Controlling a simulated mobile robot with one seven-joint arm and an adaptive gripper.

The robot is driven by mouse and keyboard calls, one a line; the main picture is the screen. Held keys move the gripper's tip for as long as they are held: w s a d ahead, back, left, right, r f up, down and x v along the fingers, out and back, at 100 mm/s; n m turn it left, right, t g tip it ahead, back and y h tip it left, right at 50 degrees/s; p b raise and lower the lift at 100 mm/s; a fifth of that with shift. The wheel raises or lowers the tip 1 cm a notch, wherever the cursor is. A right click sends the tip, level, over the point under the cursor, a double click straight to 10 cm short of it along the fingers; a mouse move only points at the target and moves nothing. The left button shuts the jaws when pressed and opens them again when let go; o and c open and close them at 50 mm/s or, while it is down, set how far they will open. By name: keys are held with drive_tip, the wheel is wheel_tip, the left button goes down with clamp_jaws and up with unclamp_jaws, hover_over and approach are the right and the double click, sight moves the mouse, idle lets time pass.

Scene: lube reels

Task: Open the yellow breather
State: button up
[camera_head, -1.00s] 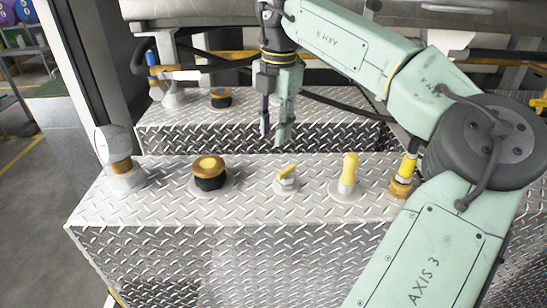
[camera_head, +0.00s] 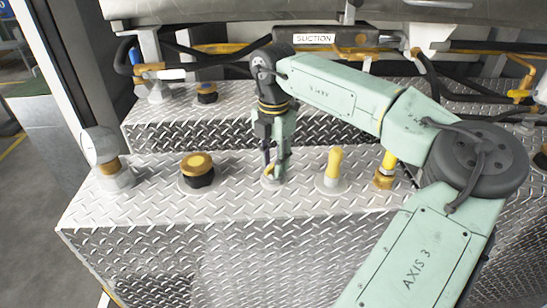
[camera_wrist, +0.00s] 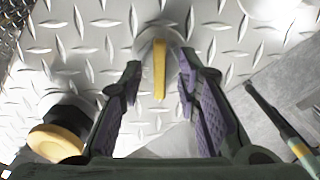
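A small fitting with a yellow lever handle (camera_head: 268,171), which I take to be the yellow breather, stands on the front diamond-plate box. In the wrist view the yellow handle (camera_wrist: 160,70) is a narrow upright bar on a round pale base. My gripper (camera_head: 275,172) points down at this fitting and partly hides it in the head view. In the wrist view my gripper (camera_wrist: 160,82) is open, with one purple-padded finger on each side of the handle. Gaps show between the handle and both fingers.
A gold-capped black fitting (camera_head: 197,168) stands to the left, with a clear-domed fitting (camera_head: 102,155) farther left. A yellow knobbed fitting (camera_head: 334,165) and a yellow hose fitting (camera_head: 385,170) stand close on the right. A raised diamond-plate box (camera_head: 220,120) lies behind.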

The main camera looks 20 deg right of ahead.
drive_tip(key=shift+c, duration=0.6)
clamp_jaws()
drive_tip(key=shift+n, duration=0.4)
drive_tip(key=n+b, duration=0.2)
drive_tip(key=shift+f+n, duration=0.1)
drive_tip(key=shift+n, duration=0.3)
drive_tip(key=shift+n+b, duration=0.55)
drive_tip(key=shift+n, duration=2.05)
